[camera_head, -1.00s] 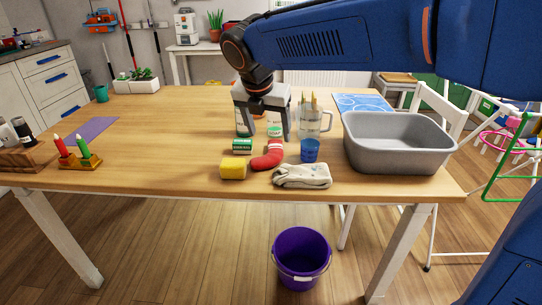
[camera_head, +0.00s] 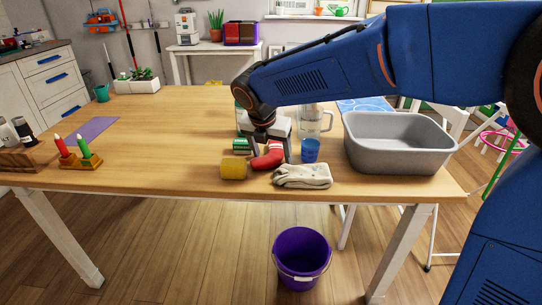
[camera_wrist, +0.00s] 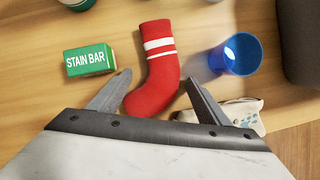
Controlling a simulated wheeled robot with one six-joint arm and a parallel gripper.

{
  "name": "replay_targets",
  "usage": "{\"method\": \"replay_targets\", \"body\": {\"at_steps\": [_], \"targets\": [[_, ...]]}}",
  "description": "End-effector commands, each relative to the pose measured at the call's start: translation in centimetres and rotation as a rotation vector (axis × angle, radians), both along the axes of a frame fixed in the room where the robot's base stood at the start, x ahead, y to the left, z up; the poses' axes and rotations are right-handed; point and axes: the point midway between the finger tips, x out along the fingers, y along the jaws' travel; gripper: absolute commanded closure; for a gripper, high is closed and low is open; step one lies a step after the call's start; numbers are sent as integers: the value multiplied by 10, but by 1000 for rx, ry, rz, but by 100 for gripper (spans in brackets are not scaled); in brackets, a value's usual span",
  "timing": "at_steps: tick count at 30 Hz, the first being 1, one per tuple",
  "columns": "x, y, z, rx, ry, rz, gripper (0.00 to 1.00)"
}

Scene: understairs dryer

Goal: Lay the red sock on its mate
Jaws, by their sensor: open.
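The red sock (camera_head: 268,159) lies bent on the table; its white-striped cuff shows in the wrist view, where the red sock (camera_wrist: 155,85) runs between my open fingers. My gripper (camera_head: 271,153) is low over the sock, pointing down, with one finger on each side. In the wrist view my gripper (camera_wrist: 158,82) holds nothing, and I cannot tell whether a finger touches the sock. A second red sock is not visible. A folded cream cloth item (camera_head: 302,177) with small blue marks lies just in front and to the right; I cannot tell whether it is a sock.
A green stain bar box (camera_wrist: 90,60) and a yellow sponge (camera_head: 233,169) lie left of the sock. A blue cup (camera_head: 310,151) and a grey basin (camera_head: 398,150) stand to its right, with a glass pitcher (camera_head: 312,120) behind.

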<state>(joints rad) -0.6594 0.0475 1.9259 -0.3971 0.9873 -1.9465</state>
Motion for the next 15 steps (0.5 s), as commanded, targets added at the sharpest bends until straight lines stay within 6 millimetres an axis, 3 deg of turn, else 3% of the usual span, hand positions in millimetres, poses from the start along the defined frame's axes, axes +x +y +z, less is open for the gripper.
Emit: {"method": "replay_targets", "body": {"at_steps": [5,10,15], "targets": [[0,0,0,0,0,0,30],[0,0,0,0,0,1,68],[0,0,0,0,0,1,76]]}}
